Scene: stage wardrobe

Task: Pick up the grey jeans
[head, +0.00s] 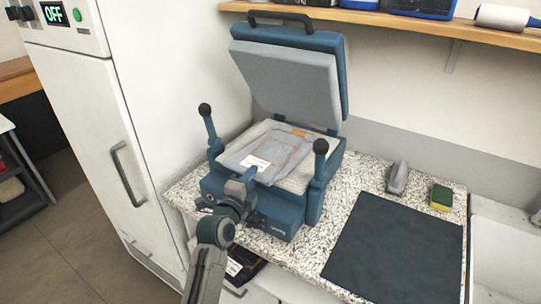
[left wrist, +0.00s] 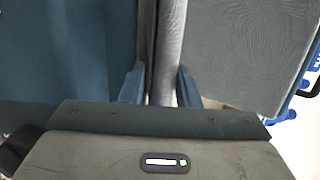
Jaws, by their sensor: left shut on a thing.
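The grey jeans (head: 272,155) lie folded on the pale lower bed of the blue press (head: 270,212), with a white label on top. The press lid (head: 285,70) is raised. My left gripper (head: 250,176) is at the front edge of the jeans and shut on them. In the left wrist view a narrow grey strip of the jeans (left wrist: 168,50) runs between the two fingers of my left gripper (left wrist: 160,88). The fingers hide part of the front edge. My right gripper is not in view.
Press handles (head: 320,160) stand at both sides of the bed. A dark mat (head: 395,245), a sponge (head: 441,197) and a grey object (head: 397,178) lie on the speckled counter. A shelf (head: 430,30) hangs behind. A white cabinet (head: 90,110) stands at left.

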